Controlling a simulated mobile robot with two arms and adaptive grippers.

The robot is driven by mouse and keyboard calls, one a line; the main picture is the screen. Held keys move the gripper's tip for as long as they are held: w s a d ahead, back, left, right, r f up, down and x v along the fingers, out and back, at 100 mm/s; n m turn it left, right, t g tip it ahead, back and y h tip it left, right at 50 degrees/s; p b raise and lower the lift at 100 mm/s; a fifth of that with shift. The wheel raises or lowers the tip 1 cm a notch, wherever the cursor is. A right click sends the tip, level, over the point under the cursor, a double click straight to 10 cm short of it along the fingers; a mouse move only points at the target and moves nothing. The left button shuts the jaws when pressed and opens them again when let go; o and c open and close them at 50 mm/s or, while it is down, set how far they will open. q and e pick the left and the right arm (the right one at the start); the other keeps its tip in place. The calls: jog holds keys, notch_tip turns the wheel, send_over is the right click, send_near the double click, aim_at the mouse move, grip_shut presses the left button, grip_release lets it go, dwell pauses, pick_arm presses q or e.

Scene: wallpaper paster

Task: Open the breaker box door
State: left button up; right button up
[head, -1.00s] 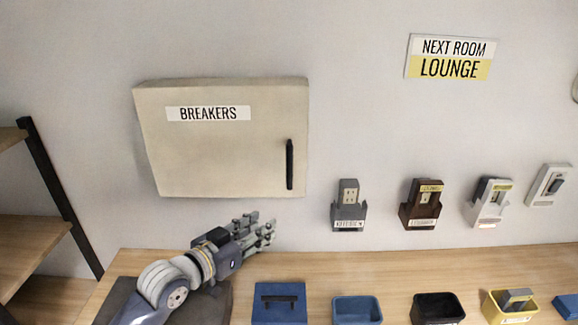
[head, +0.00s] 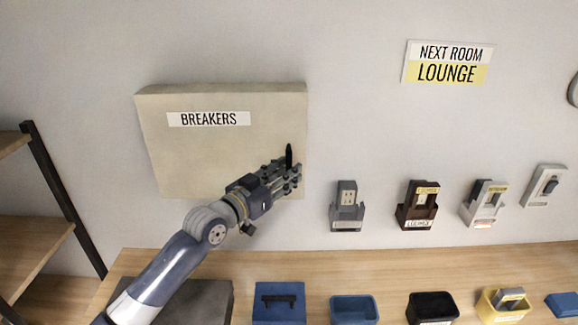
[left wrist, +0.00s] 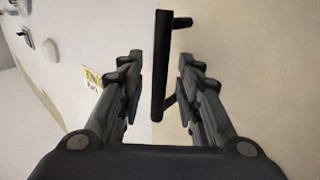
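The beige breaker box (head: 215,150) hangs on the wall, labelled BREAKERS, with its door shut. Its black vertical bar handle (head: 289,155) is at the door's right side, its lower part hidden behind my gripper. My left gripper (head: 296,176) is in front of the handle's lower part. In the left wrist view the handle (left wrist: 160,75) stands between the two open fingers of my left gripper (left wrist: 158,72), with a gap visible on each side. My right gripper is in neither view.
A wooden counter (head: 400,264) below holds a blue lidded box (head: 278,302) and several open bins. Wall switches and outlets, such as the grey one (head: 346,207), are mounted right of the box. A wooden shelf (head: 40,228) stands at the left.

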pick_arm(q)
jog(key=shift+x, duration=0.85)
grip_shut()
